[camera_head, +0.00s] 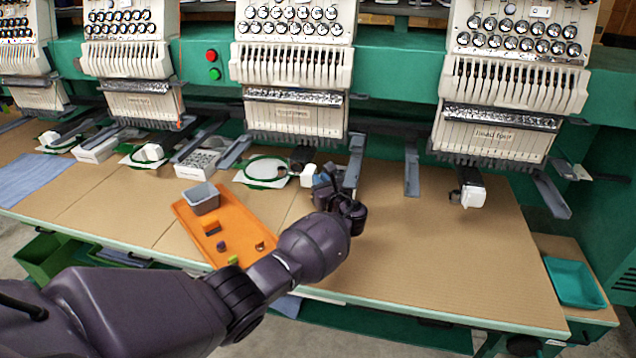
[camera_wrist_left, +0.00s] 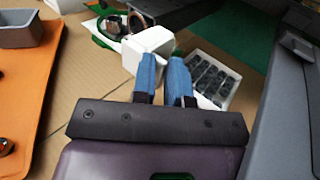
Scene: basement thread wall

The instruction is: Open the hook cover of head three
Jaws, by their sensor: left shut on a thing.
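Head three (camera_head: 292,110) is the embroidery head at the middle of the head view. Its white hook cover (camera_head: 308,173) sits low below the needles. In the left wrist view the hook cover (camera_wrist_left: 148,46) is a white block right at the fingertips. My left gripper (camera_head: 325,186) reaches in from the front, beside the cover's right side. Its blue fingers (camera_wrist_left: 166,68) are nearly closed and shut on the cover's edge; the exact contact is partly hidden by the fingers. How far the cover is open cannot be told. My right gripper is not in view.
A green hoop (camera_head: 262,184) lies left of the cover. An orange tray (camera_head: 237,240) with a grey bin (camera_head: 201,194) stands in front. A white tray of dark parts (camera_wrist_left: 222,96) is close to the fingers. Head four (camera_head: 497,140) is at right; the tabletop before it is clear.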

